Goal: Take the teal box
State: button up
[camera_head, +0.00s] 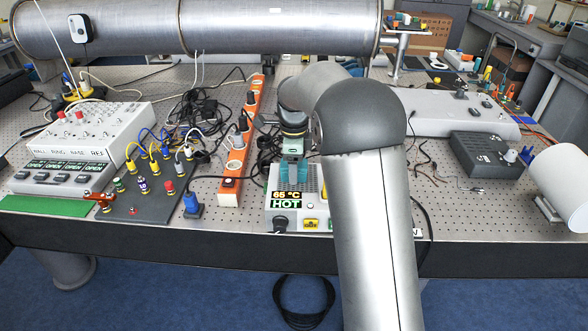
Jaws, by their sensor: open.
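I cannot tell whether the fingers touch the box. My arm hides the box's right side.
An orange power strip (235,160) with plugs and black cables lies left of the box. A dark panel with colored connectors (145,190) is further left. A large metal pipe (270,28) crosses the back. A dark grey box (485,155) and white cylinder (562,187) stand right.

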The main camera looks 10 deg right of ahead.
jog(key=c, duration=1.1)
